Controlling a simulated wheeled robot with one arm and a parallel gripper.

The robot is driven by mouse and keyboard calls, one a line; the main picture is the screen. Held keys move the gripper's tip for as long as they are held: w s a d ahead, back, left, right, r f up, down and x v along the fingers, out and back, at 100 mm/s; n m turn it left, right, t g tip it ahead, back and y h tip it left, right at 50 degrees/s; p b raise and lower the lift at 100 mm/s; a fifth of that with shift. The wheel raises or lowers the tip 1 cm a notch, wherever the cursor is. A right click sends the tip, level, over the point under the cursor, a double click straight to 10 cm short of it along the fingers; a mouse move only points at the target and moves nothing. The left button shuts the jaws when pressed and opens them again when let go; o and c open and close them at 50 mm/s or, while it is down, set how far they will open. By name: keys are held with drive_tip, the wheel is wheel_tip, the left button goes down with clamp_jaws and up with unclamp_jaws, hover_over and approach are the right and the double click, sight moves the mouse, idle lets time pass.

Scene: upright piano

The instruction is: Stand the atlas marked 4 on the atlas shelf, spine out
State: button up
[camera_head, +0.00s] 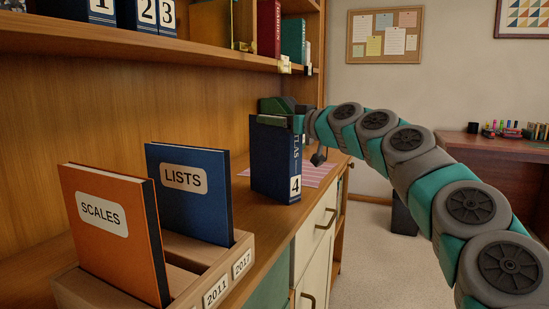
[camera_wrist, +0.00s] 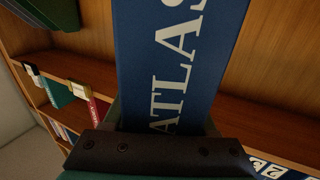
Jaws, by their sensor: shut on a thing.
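The blue atlas marked 4 (camera_head: 270,165) is upright, its white-lettered spine and 4 label facing right toward the open room. My gripper (camera_head: 283,120) is shut on its upper part. The atlas is over the lower wooden surface; I cannot tell whether its base touches. The atlas (camera_wrist: 165,60) fills the middle of the wrist view with its lettering, above the dark gripper body. The atlas shelf (camera_head: 150,45) is the upper board, with blue atlases marked 1 (camera_head: 88,10), 2 (camera_head: 146,12) and 3 (camera_head: 167,15) at its left.
A wooden holder (camera_head: 185,285) with the orange SCALES book (camera_head: 110,240) and blue LISTS book (camera_head: 190,205) stands front left. A red book (camera_head: 268,28) and green book (camera_head: 293,40) stand farther along the upper shelf. Bare shelf shows right of atlas 3.

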clamp_jaws()
drive_tip(key=shift+r, duration=0.2)
idle(0.5)
